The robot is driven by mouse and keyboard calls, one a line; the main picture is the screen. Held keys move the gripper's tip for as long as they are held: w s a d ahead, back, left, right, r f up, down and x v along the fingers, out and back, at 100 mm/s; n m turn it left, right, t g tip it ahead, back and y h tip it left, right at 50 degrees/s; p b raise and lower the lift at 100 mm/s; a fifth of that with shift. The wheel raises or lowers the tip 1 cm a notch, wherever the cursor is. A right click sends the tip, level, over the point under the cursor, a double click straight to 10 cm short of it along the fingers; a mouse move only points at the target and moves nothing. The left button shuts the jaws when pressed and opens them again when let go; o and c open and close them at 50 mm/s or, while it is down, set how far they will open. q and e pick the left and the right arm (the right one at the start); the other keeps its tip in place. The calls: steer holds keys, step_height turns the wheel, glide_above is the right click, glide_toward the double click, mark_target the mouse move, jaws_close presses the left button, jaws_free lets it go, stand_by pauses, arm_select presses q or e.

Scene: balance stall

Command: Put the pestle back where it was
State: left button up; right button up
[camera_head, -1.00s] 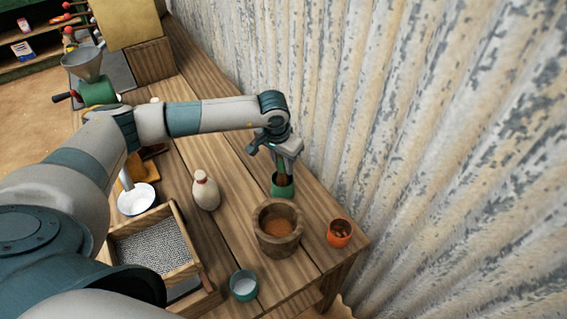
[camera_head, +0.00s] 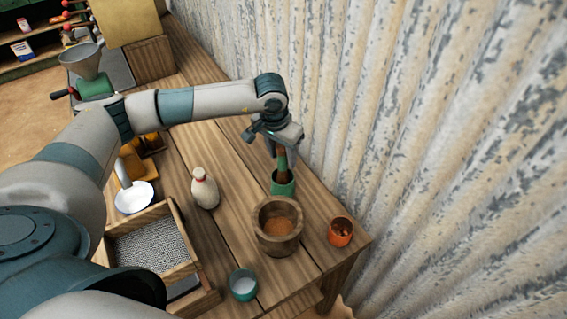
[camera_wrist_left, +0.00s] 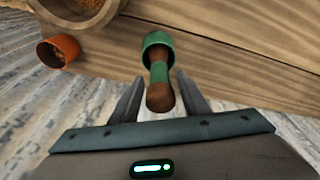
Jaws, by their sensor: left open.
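The pestle (camera_head: 282,163), brown wood with a green band, stands in a green cup (camera_head: 284,187) near the corrugated wall. In the left wrist view the pestle (camera_wrist_left: 159,92) leans out of the green cup (camera_wrist_left: 157,40), its brown end towards the camera. My left gripper (camera_head: 279,150) is open above the cup. In the left wrist view its two fingers (camera_wrist_left: 158,90) stand apart on either side of the pestle's end, with a gap on each side. The wooden mortar (camera_head: 278,228) holds orange-brown powder and stands in front of the cup. My right gripper is not in view.
An orange cup (camera_head: 340,232) stands right of the mortar, near the table edge. A cream bottle (camera_head: 204,190), a teal cup with white contents (camera_head: 243,285), a white bowl (camera_head: 134,198) and a wooden sieve box (camera_head: 190,272) stand left. The corrugated wall (camera_head: 400,130) is close behind.

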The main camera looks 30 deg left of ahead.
arm_select(q)
steer(key=r+b, duration=0.1)
steer(key=r, duration=0.1)
steer(key=s+r+b, duration=0.1)
steer(key=r, duration=0.2)
steer(key=r+b, duration=0.1)
steer(key=r, duration=0.1)
steer(key=shift+s+a+r, duration=0.1)
steer(key=shift+s+r, duration=0.1)
steer(key=shift+r, duration=0.15)
steer(key=shift+s+r, duration=0.1)
steer(key=shift+r, duration=0.25)
steer(key=shift+f, duration=0.1)
